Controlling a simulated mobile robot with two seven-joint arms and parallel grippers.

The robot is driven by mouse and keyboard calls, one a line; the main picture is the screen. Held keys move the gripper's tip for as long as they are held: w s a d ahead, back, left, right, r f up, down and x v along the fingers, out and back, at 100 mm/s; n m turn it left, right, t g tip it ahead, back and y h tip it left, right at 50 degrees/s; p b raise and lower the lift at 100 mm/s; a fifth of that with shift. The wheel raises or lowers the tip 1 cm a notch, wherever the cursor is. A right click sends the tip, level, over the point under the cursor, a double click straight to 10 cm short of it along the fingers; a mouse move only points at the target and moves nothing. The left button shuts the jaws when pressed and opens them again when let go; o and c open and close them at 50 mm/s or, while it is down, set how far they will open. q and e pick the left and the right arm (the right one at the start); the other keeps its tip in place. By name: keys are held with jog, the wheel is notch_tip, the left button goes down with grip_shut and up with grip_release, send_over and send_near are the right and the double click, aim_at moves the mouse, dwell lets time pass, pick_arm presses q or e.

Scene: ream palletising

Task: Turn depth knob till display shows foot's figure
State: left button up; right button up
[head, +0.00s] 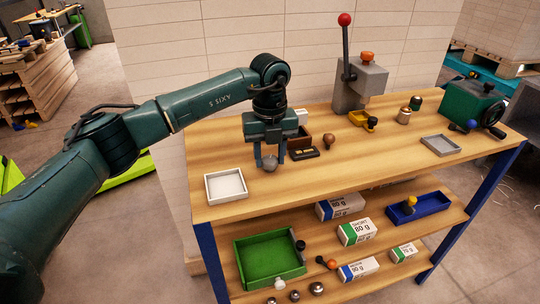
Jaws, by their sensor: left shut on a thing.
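My left gripper (270,158) points straight down over the left part of the wooden bench top, its fingers shut on a grey, round, knob-like thing (270,165). A small dark block with a yellowish strip (304,153) lies just right of the gripper; I cannot tell whether the strip is a display, and no figure is readable. A grey press (361,88) stands at the back, with an orange knob (367,57) on top and a red-balled lever (344,20). A yellow and black piece (370,122) is by its base. My right gripper is not in view.
A white tray (226,198) lies at the bench's front left, a grey tray (440,157) at the right. A green machine with a crank (467,105) stands at the far right. The bench's front middle is clear. The lower shelf holds a green tray (262,283) and paper reams (357,232).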

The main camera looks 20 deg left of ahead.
pick_arm(q)
jog(key=m+b, duration=0.1)
jog(key=m, duration=1)
jog(key=shift+a+b, duration=0.1)
jog(key=shift+b, duration=0.2)
jog(key=m, duration=0.3)
jog(key=shift+m, duration=0.3)
jog(key=m, duration=0.3)
jog(key=shift+m+b, duration=0.3)
jog(key=m, duration=0.3)
jog(key=shift+w+m, duration=0.1)
jog(key=shift+m, duration=0.2)
jog(key=m, duration=0.3)
jog(key=shift+r+m, duration=0.1)
jog(key=shift+m, duration=2)
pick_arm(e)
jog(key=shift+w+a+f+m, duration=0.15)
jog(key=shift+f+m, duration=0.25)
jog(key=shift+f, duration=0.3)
